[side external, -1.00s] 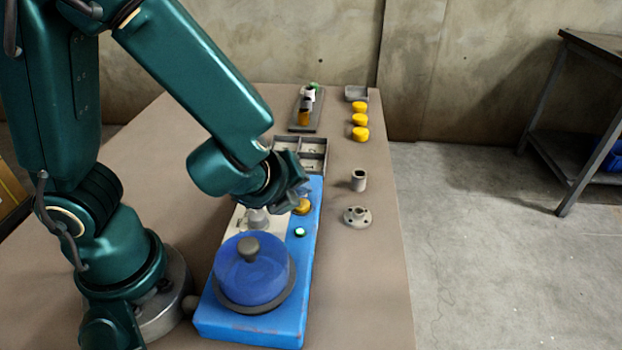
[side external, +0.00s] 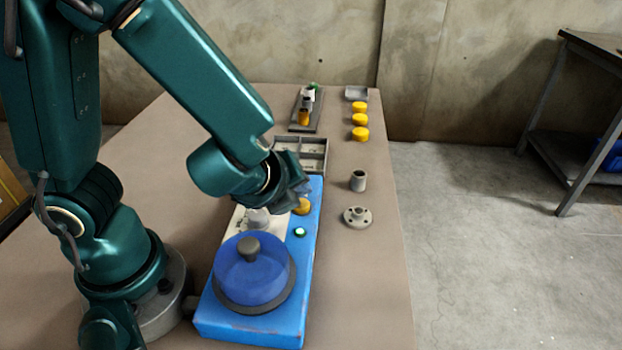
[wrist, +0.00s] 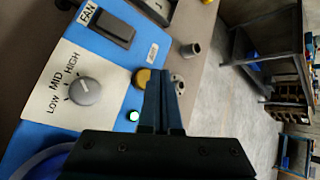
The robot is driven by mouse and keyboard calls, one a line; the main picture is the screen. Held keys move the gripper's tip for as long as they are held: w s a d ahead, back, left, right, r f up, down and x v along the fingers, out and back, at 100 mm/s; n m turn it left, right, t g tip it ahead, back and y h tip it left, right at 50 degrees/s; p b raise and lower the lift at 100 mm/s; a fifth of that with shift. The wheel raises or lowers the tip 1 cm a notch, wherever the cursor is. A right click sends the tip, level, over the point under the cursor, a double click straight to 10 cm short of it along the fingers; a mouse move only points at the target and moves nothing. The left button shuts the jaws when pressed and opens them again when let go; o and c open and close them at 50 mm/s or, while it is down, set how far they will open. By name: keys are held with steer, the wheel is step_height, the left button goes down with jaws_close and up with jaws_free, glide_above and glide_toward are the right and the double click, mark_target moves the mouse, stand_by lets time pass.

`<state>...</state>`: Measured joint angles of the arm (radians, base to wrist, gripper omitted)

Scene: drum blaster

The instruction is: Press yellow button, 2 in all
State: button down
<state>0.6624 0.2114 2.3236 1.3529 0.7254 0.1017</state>
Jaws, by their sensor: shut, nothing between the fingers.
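The yellow button (side external: 302,207) is a round cap on the blue control box (side external: 311,262), behind the small green lamp. It also shows in the wrist view (wrist: 140,78), just left of my fingertips and partly behind them. My gripper (side external: 301,187) is shut and empty, with its fingers close together (wrist: 162,72) over the button's area. In the side view its tips are just above and behind the button. I cannot tell the exact gap.
The box also carries a green-lit lamp (wrist: 133,115), a grey dial (wrist: 85,91), a fan switch (wrist: 113,29) and a blue drum (side external: 252,272). A grey cylinder (side external: 358,180), a flanged part (side external: 357,216) and several yellow discs (side external: 360,134) stand to the right.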

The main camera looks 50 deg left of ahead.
mark_target(300, 208)
steer(key=shift+f, duration=0.1)
steer(key=shift+f, duration=0.35)
steer(key=shift+f, duration=0.45)
stand_by(0.5)
steer(key=shift+r, duration=0.9)
steer(key=shift+r, duration=2.5)
